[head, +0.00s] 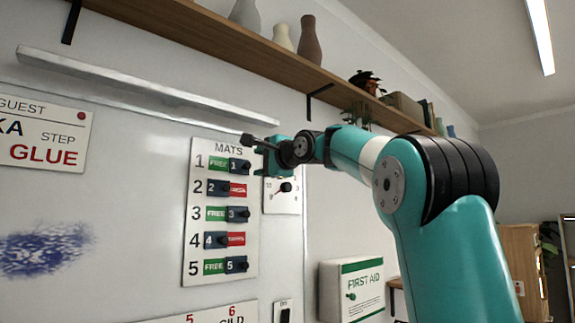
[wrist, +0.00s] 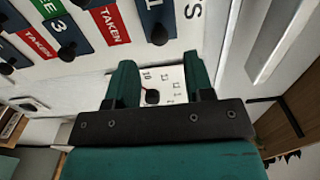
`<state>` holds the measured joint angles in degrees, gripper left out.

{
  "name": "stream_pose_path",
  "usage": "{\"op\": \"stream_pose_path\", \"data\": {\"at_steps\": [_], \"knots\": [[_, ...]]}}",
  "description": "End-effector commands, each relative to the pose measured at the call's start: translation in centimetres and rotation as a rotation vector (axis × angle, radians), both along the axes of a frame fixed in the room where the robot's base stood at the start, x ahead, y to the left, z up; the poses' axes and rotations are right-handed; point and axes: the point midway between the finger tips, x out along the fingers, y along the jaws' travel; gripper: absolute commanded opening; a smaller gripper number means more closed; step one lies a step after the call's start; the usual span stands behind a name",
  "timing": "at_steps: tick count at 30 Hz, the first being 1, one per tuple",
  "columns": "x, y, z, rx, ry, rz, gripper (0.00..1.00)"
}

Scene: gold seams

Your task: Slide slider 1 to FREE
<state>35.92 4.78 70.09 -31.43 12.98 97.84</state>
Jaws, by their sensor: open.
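Slider 1 (head: 239,166) is a dark blue block with a dark knob in the top row of the white MATS board (head: 190,240). It stands at the right end of its row, with a green FREE label showing on its left. In the wrist view slider 1 (wrist: 155,18) is at the top, partly cut off, its knob hanging toward my fingers. My gripper (head: 262,157) is open and empty, just right of the board's top. In the wrist view its two teal fingers (wrist: 160,75) stand apart, with a small dial plate (wrist: 168,84) visible between them.
Rows 2 and 4 have their sliders at the left with red labels showing; rows 3 and 5 show green FREE. A metal ledge (head: 140,90) and wooden shelf (head: 220,45) run above the board. A first aid box (head: 352,288) is at lower right.

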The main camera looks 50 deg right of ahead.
Motion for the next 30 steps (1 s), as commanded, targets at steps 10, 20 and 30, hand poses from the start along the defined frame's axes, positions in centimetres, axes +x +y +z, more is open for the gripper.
{"op": "stream_pose_path", "data": {"at_steps": [10,20,30], "knots": [[-8.7,0.6,-0.3,-0.003,-0.002,-0.009,0.48],[-11.8,1.0,-0.1,0.000,0.000,-0.003,0.48],[-11.8,1.1,0.0,0.000,0.000,-0.001,0.48]]}}
